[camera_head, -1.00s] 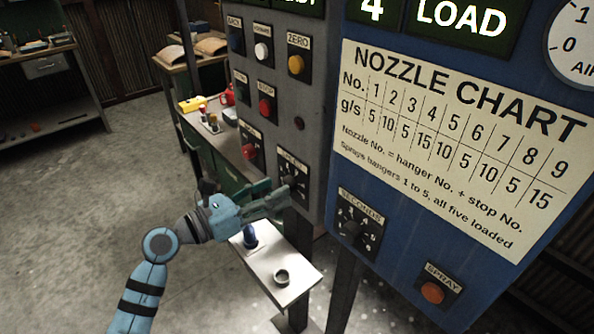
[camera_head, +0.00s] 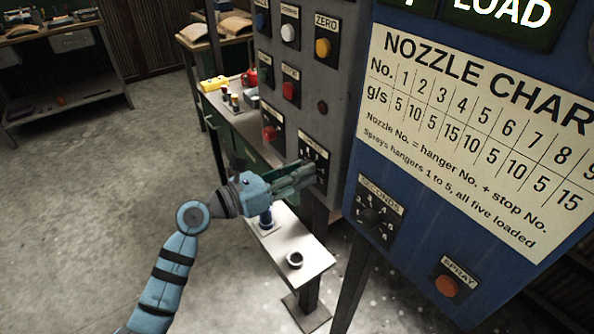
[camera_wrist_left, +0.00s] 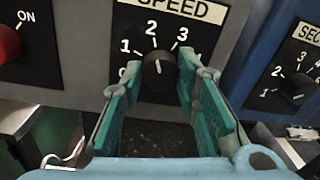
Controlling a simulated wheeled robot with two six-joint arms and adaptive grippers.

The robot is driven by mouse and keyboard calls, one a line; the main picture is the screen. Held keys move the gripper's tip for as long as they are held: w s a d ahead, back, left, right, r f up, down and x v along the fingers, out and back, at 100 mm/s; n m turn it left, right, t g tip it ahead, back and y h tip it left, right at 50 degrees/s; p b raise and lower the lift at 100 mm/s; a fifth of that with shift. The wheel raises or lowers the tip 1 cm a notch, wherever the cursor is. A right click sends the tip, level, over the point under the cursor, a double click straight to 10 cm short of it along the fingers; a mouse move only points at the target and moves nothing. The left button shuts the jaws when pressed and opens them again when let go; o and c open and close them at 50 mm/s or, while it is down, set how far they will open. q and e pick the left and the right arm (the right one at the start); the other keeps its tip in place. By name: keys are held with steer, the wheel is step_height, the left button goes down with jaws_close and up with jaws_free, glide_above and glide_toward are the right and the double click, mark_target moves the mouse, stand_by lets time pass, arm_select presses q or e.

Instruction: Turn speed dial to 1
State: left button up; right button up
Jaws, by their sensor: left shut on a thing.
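The speed dial (camera_wrist_left: 160,72) is a round black knob on a black plate marked SPEED, on the grey panel. The numbers 1, 2 and 3 show around it in the left wrist view, and a 0 is partly covered at lower left. A short pale mark shows on the knob's face, close to upright; which number it points at is hard to tell. My left gripper (camera_wrist_left: 160,84) has its green-padded fingers on either side of the knob, shut on it. In the head view the left gripper (camera_head: 311,174) reaches the plate and hides the knob. My right gripper is out of view.
A red ON button (camera_wrist_left: 8,42) is left of the dial. The blue panel at right carries a seconds dial (camera_head: 371,217) and an orange spray button (camera_head: 446,286). A small metal shelf (camera_head: 305,250) with a blue object and a ring is below the gripper.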

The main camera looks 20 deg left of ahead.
arm_select(q)
steer(key=shift+n+p, duration=4)
steer(key=shift+n, duration=0.4)
steer(key=shift+f, duration=0.1)
steer(key=o, duration=1.2)
steer(key=shift+c, duration=0.2)
steer(key=shift+a, duration=0.1)
steer(key=v, duration=1.1)
steer(key=shift+s+a+f, duration=0.15)
steer(key=shift+s+f, duration=0.05)
steer(key=shift+s, duration=0.2)
